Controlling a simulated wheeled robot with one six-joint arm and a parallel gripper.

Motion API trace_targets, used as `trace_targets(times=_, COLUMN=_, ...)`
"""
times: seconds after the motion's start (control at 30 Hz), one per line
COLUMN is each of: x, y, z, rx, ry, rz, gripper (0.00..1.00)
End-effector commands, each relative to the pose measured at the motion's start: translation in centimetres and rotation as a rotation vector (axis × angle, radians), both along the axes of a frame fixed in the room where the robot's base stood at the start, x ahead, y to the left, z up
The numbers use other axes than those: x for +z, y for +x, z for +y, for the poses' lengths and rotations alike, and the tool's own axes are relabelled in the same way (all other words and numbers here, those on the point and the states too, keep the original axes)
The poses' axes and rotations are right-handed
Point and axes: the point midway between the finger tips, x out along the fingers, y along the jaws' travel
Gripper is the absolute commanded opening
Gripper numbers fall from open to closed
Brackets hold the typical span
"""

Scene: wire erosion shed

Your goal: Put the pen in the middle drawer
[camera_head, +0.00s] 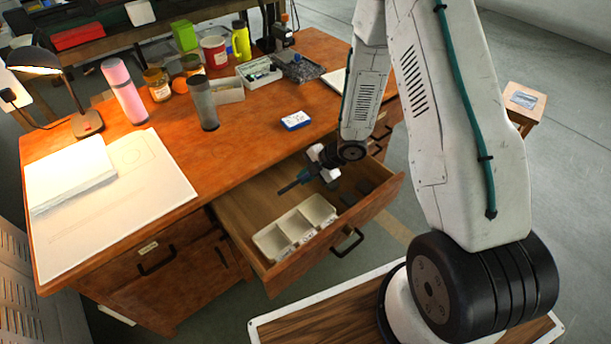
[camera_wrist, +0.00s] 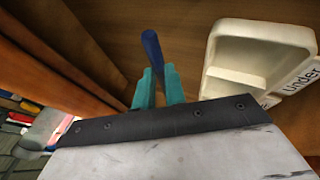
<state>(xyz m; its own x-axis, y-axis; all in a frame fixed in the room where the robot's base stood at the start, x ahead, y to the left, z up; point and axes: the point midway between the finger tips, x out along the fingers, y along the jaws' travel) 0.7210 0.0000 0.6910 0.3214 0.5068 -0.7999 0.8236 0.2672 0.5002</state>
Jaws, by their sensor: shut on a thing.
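The middle drawer (camera_head: 384,196) is pulled open below the desk top. My gripper (camera_head: 308,175) is over the drawer's inside, toward its back. In the wrist view my gripper's teal fingers (camera_wrist: 158,90) are shut on the dark blue pen (camera_wrist: 151,46). The pen also shows in the head view as a thin dark stick (camera_head: 289,187), pointing left. The drawer's brown wood floor (camera_wrist: 185,15) lies behind the pen in the wrist view. I cannot tell whether the pen touches it.
A cream divided tray (camera_head: 262,243) sits in the drawer, and its corner is near my fingers in the wrist view (camera_wrist: 262,40). Dark flat items (camera_head: 362,187) lie at the drawer's right. On the desk are a grey cylinder (camera_head: 203,103), a blue-white box (camera_head: 296,120) and a lamp (camera_head: 88,124).

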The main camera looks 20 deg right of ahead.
Motion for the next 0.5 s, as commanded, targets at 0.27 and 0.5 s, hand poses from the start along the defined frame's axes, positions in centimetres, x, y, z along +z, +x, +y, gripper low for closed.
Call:
trace_targets(times=0.27, x=-0.91, y=-0.02, z=-0.01, rx=0.001, ry=0.0, rz=0.001, gripper=0.0)
trace_targets(times=0.5, x=-1.07, y=0.01, z=-0.01, rx=0.0, ry=0.0, rz=0.0, gripper=0.32)
